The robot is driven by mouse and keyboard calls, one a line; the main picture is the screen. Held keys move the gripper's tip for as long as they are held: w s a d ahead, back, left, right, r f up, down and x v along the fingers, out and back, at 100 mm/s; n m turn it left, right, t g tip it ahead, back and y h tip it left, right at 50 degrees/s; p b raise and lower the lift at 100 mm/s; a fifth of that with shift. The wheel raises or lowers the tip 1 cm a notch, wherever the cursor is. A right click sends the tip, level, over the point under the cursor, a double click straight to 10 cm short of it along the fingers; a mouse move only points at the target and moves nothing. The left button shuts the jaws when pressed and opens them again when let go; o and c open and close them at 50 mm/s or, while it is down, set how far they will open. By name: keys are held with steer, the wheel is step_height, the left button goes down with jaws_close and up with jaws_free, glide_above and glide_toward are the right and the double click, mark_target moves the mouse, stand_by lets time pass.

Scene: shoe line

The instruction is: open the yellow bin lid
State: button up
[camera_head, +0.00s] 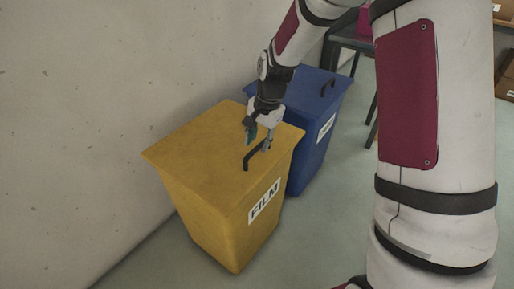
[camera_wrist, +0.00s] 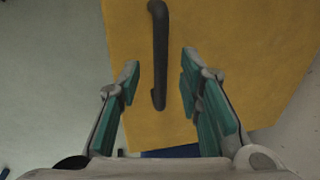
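The yellow bin (camera_head: 215,200) stands by the wall with a "FILM" label on its front. Its yellow lid (camera_head: 200,147) lies flat and closed on top. A black bar handle (camera_head: 248,158) sits on the lid near its right edge. In the wrist view the handle (camera_wrist: 160,55) runs lengthwise, with its near end between my fingertips. My gripper (camera_head: 258,138) is just above the lid at the handle's far end. In the wrist view my gripper (camera_wrist: 158,80) is open, with a finger on each side of the handle and gaps on both sides.
A blue bin (camera_head: 315,150) with a black handle on its lid stands close behind the yellow bin. The concrete wall (camera_head: 80,110) runs along the left. A dark table (camera_head: 350,40) is at the back. Grey floor is clear in front and to the right.

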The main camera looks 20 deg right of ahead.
steer(key=shift+w+a+f, duration=0.15)
steer(key=shift+f, duration=0.85)
jaws_close()
steer(key=shift+r, duration=0.1)
